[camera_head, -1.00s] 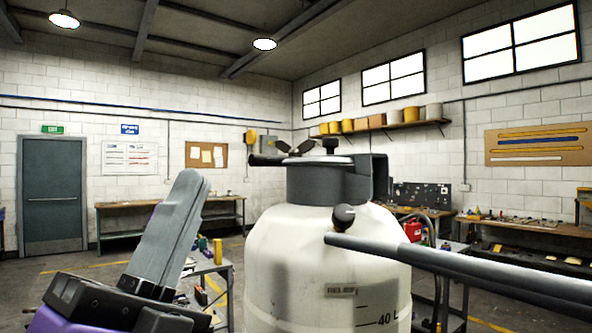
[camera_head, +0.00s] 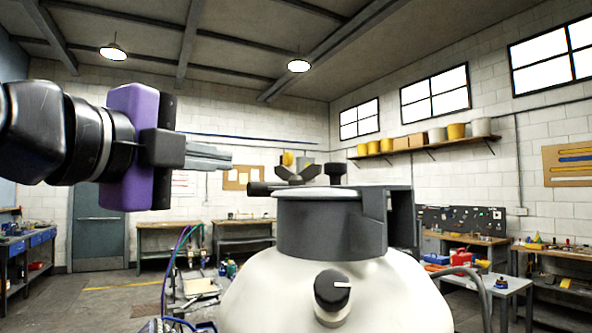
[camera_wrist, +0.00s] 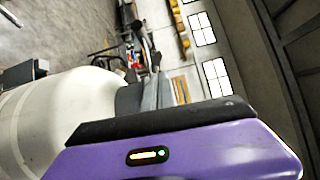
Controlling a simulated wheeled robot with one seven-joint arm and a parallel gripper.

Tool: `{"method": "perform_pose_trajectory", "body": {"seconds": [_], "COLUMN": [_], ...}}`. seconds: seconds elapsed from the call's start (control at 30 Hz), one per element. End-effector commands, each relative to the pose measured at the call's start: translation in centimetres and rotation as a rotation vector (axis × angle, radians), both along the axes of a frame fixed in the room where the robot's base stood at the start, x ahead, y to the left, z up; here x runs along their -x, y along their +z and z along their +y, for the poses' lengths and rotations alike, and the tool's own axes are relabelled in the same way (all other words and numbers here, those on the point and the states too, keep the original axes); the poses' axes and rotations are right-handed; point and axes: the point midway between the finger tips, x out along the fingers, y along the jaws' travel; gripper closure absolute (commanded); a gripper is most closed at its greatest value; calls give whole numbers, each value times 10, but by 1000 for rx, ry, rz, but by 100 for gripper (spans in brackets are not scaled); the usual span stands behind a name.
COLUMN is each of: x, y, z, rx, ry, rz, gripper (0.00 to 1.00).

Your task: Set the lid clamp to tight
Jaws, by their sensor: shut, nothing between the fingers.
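A white tank (camera_head: 390,290) stands in front of me with a dark grey collar (camera_head: 330,228) and a pale lid rim on top. On the lid are a black lever end (camera_head: 262,188), a dark winged piece (camera_head: 298,175) and a black knob (camera_head: 335,172); I cannot tell which is the lid clamp, and no tight marking is readable. My gripper (camera_head: 230,161) is shut and empty, left of the lid parts and a little above the lever end, pointing right. The wrist view shows the tank (camera_wrist: 60,115) beside my purple gripper body.
A workbench with tools (camera_head: 470,240) stands behind on the right, and a bench (camera_head: 165,228) stands at the back left. A small cart table (camera_head: 190,300) is left of the tank. The air around the lid top looks clear.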

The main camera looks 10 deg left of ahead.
Motion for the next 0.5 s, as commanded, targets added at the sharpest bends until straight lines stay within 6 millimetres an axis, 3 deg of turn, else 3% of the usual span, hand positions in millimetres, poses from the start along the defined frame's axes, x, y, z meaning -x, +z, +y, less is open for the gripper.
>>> {"method": "perform_pose_trajectory", "body": {"seconds": [0.27,0.5], "x": [-15,-57], "y": [-1,0], "z": [-9,-26], "rx": [39,38], "ry": [-11,-13], "rz": [23,23], "gripper": [100,100]}}
